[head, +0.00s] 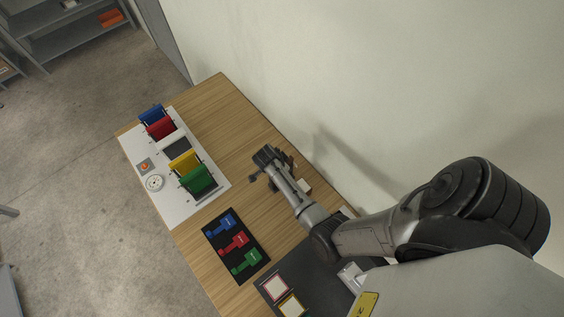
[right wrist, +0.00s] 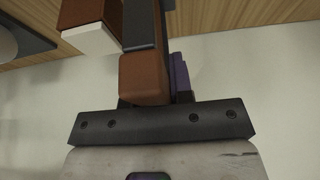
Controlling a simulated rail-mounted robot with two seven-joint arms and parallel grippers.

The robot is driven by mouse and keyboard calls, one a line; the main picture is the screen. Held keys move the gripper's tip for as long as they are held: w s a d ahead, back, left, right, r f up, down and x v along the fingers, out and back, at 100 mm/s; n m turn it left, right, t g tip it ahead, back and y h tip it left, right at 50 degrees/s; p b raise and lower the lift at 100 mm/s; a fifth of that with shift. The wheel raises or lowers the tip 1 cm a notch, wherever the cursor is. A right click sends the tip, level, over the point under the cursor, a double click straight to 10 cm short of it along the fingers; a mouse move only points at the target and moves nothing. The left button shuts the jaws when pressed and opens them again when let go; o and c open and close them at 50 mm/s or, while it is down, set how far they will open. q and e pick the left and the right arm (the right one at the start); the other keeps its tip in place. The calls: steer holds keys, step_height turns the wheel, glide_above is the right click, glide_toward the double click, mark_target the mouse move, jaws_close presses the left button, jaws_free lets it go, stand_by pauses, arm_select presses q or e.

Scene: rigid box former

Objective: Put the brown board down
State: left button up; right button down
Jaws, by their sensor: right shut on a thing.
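My right gripper (head: 267,160) is over the right part of the wooden table in the head view, beyond the coloured pieces and near the wall. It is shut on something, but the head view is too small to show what. The right wrist view shows a brown block-like piece (right wrist: 145,80) close in front of the gripper's dark mount, beside a dark grey bar. I take it for the brown board, seen nearly end-on. A second brown piece with a white end (right wrist: 90,38) lies to its left. My left gripper is not in view.
The wooden table (head: 235,105) stands against a pale wall. A white board (head: 200,210) carries blue, red, white, yellow and green pieces. A black tray (head: 215,243) holds blue, red and green pieces. A dark mat (head: 315,275) bears framed squares. Bare wood lies left of my gripper.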

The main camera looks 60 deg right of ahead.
steer(key=c, duration=1)
jaws_free()
steer(key=shift+f, duration=0.1)
steer(key=shift+b+v, duration=0.3)
steer(key=shift+v, duration=3.65)
